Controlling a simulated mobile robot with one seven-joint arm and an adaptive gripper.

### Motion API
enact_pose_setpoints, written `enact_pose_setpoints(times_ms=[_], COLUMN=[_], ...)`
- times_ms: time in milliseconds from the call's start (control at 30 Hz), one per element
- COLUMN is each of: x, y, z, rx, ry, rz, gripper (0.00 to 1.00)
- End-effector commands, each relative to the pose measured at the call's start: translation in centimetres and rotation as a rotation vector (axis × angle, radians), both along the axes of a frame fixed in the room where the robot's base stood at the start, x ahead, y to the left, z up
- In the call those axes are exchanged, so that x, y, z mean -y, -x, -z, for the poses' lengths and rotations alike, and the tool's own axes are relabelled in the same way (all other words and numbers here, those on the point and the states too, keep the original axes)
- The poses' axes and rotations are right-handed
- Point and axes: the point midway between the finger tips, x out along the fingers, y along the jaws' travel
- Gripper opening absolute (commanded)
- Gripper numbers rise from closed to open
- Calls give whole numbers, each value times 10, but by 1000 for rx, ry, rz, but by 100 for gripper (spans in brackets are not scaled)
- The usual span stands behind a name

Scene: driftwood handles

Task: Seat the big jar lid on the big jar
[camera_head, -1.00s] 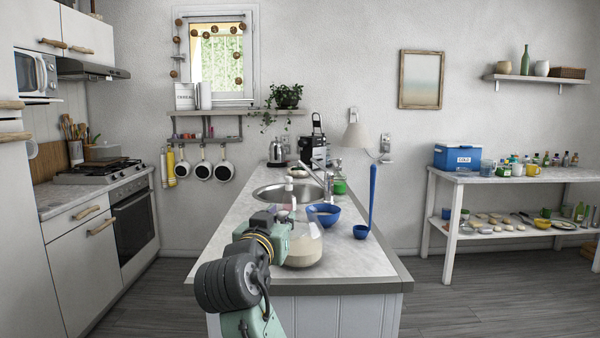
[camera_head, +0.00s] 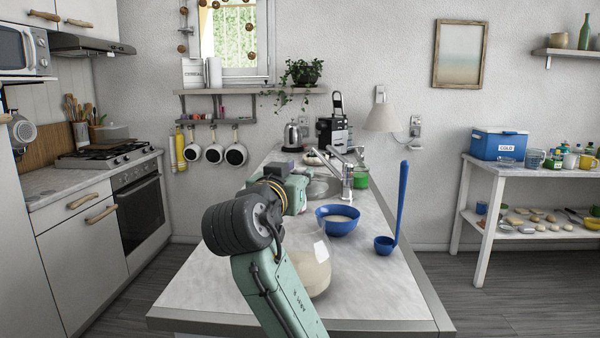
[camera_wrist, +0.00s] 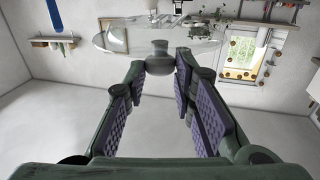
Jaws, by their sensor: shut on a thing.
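The big jar (camera_head: 318,272) is clear, rounded glass with cream-coloured contents. It stands on the counter, partly hidden behind my arm in the head view. The big jar lid (camera_wrist: 115,41) is a clear glass disc with a grey knob (camera_wrist: 159,58), seen in the wrist view. My gripper (camera_wrist: 159,68) is shut on the knob, with a purple-padded finger on each side. The lid is apart from any surface in the wrist view. In the head view my arm hides the fingers, and I cannot make out the lid clearly.
The tap (camera_head: 347,180) and a green container (camera_head: 361,180) are behind. The counter (camera_head: 195,285) is clear at front left.

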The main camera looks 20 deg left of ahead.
Motion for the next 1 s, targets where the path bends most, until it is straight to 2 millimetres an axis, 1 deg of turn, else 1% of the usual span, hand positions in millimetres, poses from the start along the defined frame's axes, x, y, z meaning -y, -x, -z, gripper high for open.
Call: enact_pose_setpoints(times_ms=[267, 800, 1000], x=[0, 0, 0], y=[0, 0, 0], z=[18, 62, 72], rx=[0, 0, 0], ry=[1, 1, -1], rz=[0, 0, -1], gripper=[0, 0, 0])
